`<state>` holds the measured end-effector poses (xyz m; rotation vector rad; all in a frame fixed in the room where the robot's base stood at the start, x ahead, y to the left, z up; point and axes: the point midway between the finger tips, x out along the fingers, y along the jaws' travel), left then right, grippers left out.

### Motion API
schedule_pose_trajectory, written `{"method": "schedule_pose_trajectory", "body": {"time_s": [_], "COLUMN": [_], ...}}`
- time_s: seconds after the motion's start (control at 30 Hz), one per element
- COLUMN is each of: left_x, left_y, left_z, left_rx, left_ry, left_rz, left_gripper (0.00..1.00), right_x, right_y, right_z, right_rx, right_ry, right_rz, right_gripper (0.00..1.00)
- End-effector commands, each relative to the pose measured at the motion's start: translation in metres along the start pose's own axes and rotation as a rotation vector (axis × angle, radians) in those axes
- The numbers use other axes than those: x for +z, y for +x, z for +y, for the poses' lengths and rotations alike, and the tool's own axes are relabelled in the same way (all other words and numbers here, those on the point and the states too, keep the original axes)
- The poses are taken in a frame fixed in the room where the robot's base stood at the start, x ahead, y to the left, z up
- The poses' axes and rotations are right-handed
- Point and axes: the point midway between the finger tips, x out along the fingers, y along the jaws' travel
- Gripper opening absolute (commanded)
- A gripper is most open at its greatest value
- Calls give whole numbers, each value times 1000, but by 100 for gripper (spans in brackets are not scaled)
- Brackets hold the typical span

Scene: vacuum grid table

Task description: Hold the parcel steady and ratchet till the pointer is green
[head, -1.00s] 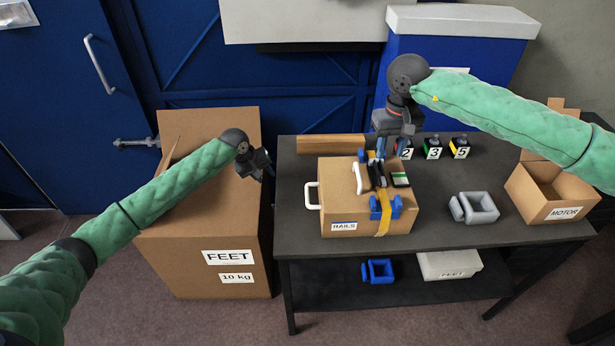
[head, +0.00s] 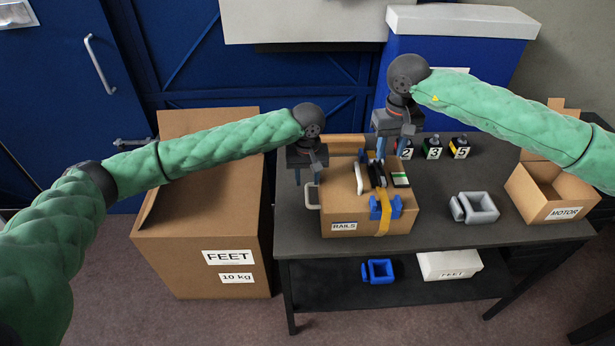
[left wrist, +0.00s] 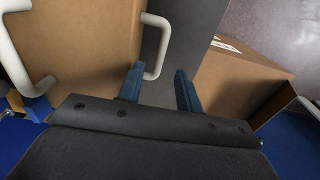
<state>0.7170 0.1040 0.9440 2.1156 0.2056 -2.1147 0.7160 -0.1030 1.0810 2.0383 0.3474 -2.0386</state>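The parcel (head: 345,212) is a brown box labelled RAILS on the table, with a yellow strap (head: 383,222) around it. On its top are a black ratchet (head: 377,174) and a small dark gauge with a white and green face (head: 400,180); its pointer is too small to read. A white handle (head: 308,199) is on the parcel's left side; it also shows in the left wrist view (left wrist: 163,52). My left gripper (head: 308,178) is open above this handle, its fingers (left wrist: 160,88) apart and empty. My right gripper (head: 380,150) is at the ratchet's far end; its grip is unclear.
A large FEET carton (head: 190,225) stands left of the table (head: 450,235). Numbered blocks (head: 433,148) are at the back, a grey clamp-like part (head: 475,207) right of the parcel, and an open MOTOR box (head: 548,190) at the right. The lower shelf holds a blue part (head: 377,271) and a white box (head: 450,264).

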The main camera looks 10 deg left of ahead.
Motion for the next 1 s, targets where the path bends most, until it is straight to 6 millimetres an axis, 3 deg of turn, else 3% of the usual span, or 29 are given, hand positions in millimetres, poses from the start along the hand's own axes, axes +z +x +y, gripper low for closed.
{"method": "schedule_pose_trajectory", "body": {"time_s": [0.17, 0.6, 1.0], "left_x": [2, 2, 2], "left_y": [12, 67, 77], "left_z": [0, 0, 0], "left_rx": [-7, -5, -5], "left_ry": [2, 3, 3], "left_rz": [-2, -1, 0], "left_gripper": [35, 35, 35], "right_x": [0, 0, 0], "right_y": [0, 0, 0], "right_z": [0, 0, 0], "right_rx": [0, 0, 0], "right_ry": [0, 0, 0], "right_rz": [0, 0, 0], "right_gripper": [36, 36, 36]}}
